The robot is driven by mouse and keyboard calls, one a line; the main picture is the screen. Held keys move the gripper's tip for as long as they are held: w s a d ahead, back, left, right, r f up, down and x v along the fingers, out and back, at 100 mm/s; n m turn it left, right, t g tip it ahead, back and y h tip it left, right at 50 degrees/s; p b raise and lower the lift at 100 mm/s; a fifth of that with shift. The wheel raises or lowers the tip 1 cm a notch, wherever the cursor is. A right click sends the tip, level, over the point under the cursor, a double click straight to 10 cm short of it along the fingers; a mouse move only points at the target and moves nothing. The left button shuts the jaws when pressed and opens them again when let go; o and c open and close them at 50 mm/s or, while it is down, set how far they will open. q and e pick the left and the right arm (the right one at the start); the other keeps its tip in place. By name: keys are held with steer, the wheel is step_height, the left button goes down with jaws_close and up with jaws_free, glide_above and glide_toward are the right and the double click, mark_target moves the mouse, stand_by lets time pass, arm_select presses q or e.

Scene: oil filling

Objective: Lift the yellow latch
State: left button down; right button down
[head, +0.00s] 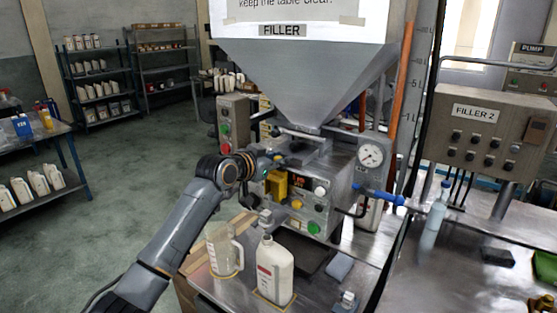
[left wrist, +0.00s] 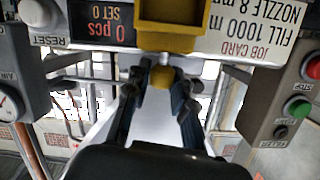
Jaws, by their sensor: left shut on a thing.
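The yellow latch (head: 277,186) is on the front of the filler machine (head: 320,180), beside a small red-lit display. In the left wrist view, which is upside down, the yellow latch (left wrist: 171,38) is at the top centre, with a rounded yellow end between my fingertips. My left gripper (head: 262,166) is at the machine front by the latch. It also shows in the left wrist view (left wrist: 160,82), its two dark fingers closed around the latch's end. The fingers partly hide the contact. My right gripper is in neither view.
A clear jug (head: 224,252) and a white bottle (head: 274,270) stand on the table below the machine. A gauge (head: 371,154) and blue-handled valve (head: 386,195) are to the right. The Filler 2 panel (head: 490,130) is further right. Open floor lies left.

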arm_select(q)
steer(key=shift+w+r, duration=0.15)
steer(key=shift+r, duration=0.25)
steer(key=c, duration=1.1)
jaws_free()
steer(key=shift+c, duration=0.2)
steer(key=shift+a+f, duration=0.1)
steer(key=shift+f, duration=0.15)
steer(key=v, duration=1.2)
